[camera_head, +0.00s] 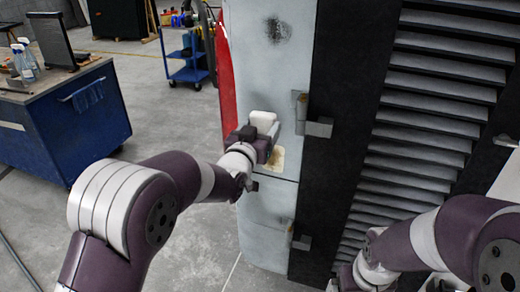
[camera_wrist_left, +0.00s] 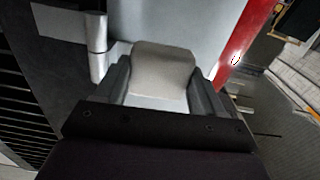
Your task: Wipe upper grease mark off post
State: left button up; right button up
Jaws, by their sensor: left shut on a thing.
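The post (camera_head: 262,75) is a pale grey-blue upright panel in the middle of the head view. A dark, smudgy grease mark (camera_head: 277,30) shows near its visible top. A cream-yellow patch (camera_head: 278,158) lies lower on it, partly behind my left gripper. My left gripper (camera_head: 264,136) is shut on an off-white block-shaped pad (camera_head: 263,120), well below the dark mark. The pad also shows between the two fingers in the left wrist view (camera_wrist_left: 163,72). I cannot tell whether it touches the post. My right gripper, low at the right, is too unclear to read.
Metal hinges (camera_head: 315,122) and a black louvred panel (camera_head: 425,100) stand right of the post. A red curved part (camera_head: 226,85) is at its left edge. A blue workbench (camera_head: 65,125) with spray bottles and a blue cart (camera_head: 187,70) stand at the left. Open floor lies between.

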pick_arm(q)
jog(key=p, duration=0.9)
send_near(276, 50)
notch_tip(276, 50, up, 2)
jog(key=s, duration=0.2)
jog(key=w, duration=0.2)
jog(key=w+d+f+p, duration=0.1)
jog(key=w, duration=0.1)
jog(key=w+f+p, duration=0.1)
jog(key=w, duration=0.1)
jog(key=shift+w+d, duration=0.1)
jog(key=shift+d, duration=0.1)
pick_arm(e)
notch_tip(276, 50, up, 15)
pick_arm(q)
jog(key=shift+x, duration=0.95)
